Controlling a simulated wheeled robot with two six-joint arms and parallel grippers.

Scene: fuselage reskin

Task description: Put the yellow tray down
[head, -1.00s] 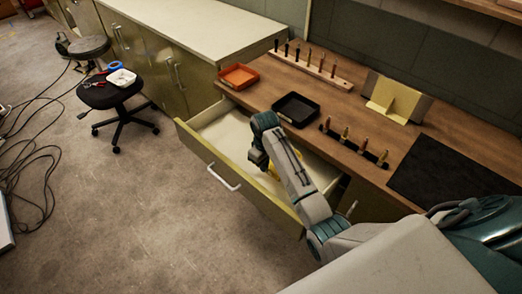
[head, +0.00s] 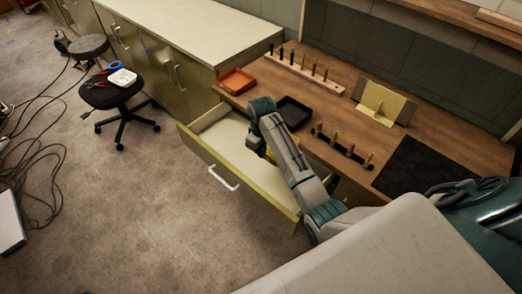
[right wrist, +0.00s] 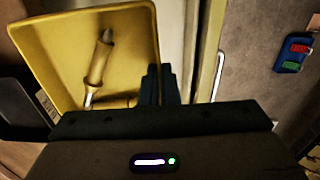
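The yellow tray (right wrist: 62,50) shows in the right wrist view with a brass-coloured tool with a grey tip (right wrist: 100,62) lying in it. My right gripper (right wrist: 161,82) is at the tray's edge, its fingers close together and apparently shut on the rim. In the head view only a bit of the yellow tray (head: 269,155) shows behind my right arm, over the open drawer (head: 228,145). The arm hides most of the tray, so I cannot tell whether it touches anything below. My left gripper is not in view.
The wooden bench holds an orange tray (head: 237,81), a black tray (head: 293,112), two tool racks (head: 306,66) (head: 344,147), a yellow bracket (head: 381,104) and a black mat (head: 425,169). A stool (head: 111,92) stands on the floor at left.

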